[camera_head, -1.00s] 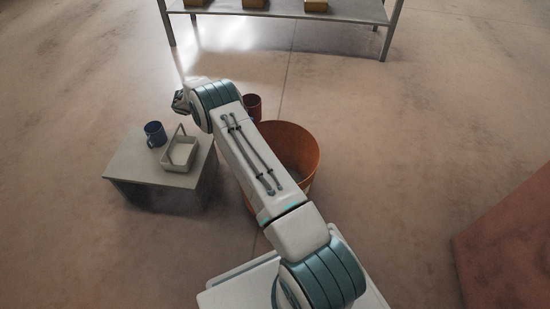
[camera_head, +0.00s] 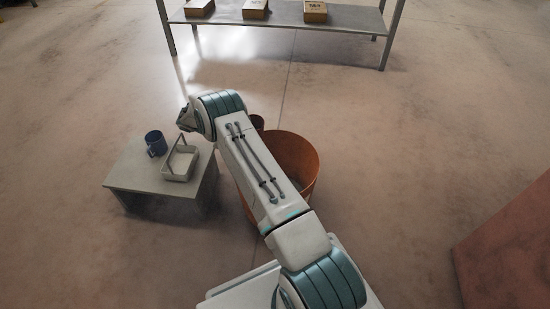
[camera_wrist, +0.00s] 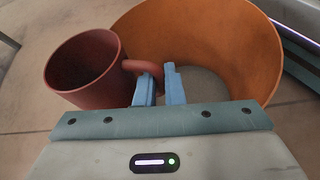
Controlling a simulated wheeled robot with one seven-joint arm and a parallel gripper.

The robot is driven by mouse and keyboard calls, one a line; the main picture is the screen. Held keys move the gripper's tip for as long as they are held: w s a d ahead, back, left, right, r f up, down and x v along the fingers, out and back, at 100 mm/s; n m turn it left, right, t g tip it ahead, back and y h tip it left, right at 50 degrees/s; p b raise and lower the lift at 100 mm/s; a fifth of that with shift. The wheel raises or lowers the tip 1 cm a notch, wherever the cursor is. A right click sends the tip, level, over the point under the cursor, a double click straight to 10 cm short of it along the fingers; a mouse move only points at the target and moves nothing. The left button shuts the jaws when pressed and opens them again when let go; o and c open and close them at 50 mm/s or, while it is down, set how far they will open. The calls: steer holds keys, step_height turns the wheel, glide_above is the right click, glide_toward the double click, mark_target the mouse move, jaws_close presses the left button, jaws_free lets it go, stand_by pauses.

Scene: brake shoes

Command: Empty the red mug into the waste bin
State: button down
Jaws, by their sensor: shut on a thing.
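The red mug (camera_wrist: 72,84) is at the left in the wrist view, its dark opening showing; whether it holds anything cannot be told. My gripper (camera_wrist: 159,83) is shut on its handle (camera_wrist: 146,69). The orange waste bin (camera_wrist: 262,50) is behind and to the right of the mug, its wide mouth open and a grey area inside. In the head view the bin (camera_head: 303,160) stands on the floor, partly behind my arm. Only a small dark part of the mug (camera_head: 258,122) shows there, at the bin's far rim. My gripper's fingers are hidden in that view.
A low grey table (camera_head: 135,174) stands left of the bin. On it are a blue mug (camera_head: 155,144) and a white handled basket (camera_head: 178,165). A metal shelf (camera_head: 340,25) with boxes is at the back. A reddish block (camera_head: 510,245) is at the right. Open floor lies between.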

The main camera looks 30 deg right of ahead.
steer(key=shift+s+d+f+m+t+y+p, duration=0.15)
steer(key=shift+s+f+m+t+y+p, duration=0.25)
steer(key=shift+s+f+t+p, duration=0.35)
steer(key=shift+s+d+f+m+t+y+p, duration=0.15)
steer(key=shift+s+f+m+t+y+p, duration=0.25)
steer(key=shift+f+m+t+p, duration=0.45)
steer(key=shift+s+d+f+m+t+y+p, duration=0.15)
steer(key=shift+s+f+t+y+p, duration=0.15)
steer(key=shift+s+f+t+p, duration=0.55)
steer(key=shift+w+t+b, duration=0.2)
steer(key=shift+t+b, duration=0.2)
steer(key=shift+t, duration=0.15)
steer(key=shift+w+r+m+t+y, duration=0.1)
steer(key=shift+r+m+t+y, duration=0.25)
steer(key=shift+t, duration=0.35)
steer(key=shift+w+f+m+t+b, duration=0.1)
steer(key=shift+f+m+t+b, duration=0.25)
steer(key=shift+f+t+b, duration=0.55)
steer(key=shift+w+a+r+t+y+b, duration=0.1)
steer(key=shift+r+t+y+b, duration=0.15)
steer(key=shift+r+t+b, duration=0.25)
steer(key=shift+s+r+m+t+b, duration=0.25)
steer(key=shift+s+m+t+b, duration=0.4)
steer(key=shift+b, duration=2.4)
